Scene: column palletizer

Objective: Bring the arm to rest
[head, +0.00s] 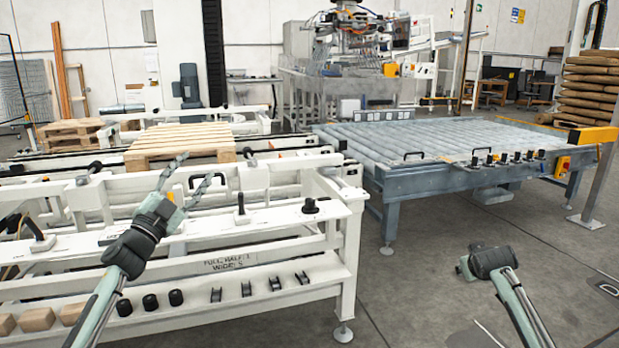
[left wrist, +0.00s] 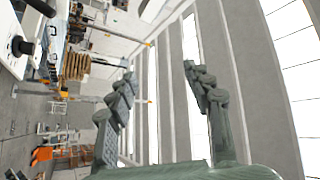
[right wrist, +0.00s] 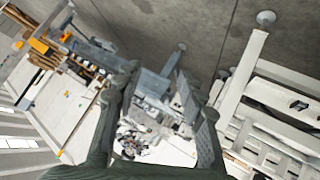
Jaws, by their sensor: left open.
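My left gripper (head: 203,168) is raised in front of the white conveyor frame in the head view. Its two fingers are spread with nothing between them; the left wrist view also shows the empty gap (left wrist: 158,72). My right arm comes in at the lower right of the head view, over the bare floor, and its fingers are hidden there. In the right wrist view my right gripper (right wrist: 157,75) has its fingers apart, with only distant machinery seen between them. Neither gripper visibly holds anything.
A white conveyor frame (head: 337,228) with wooden blocks and black parts on its lower shelf stands close on the left. A wooden pallet (head: 180,143) lies on it. A grey roller conveyor (head: 430,138) stands at the right. The floor (head: 420,275) at front right is clear.

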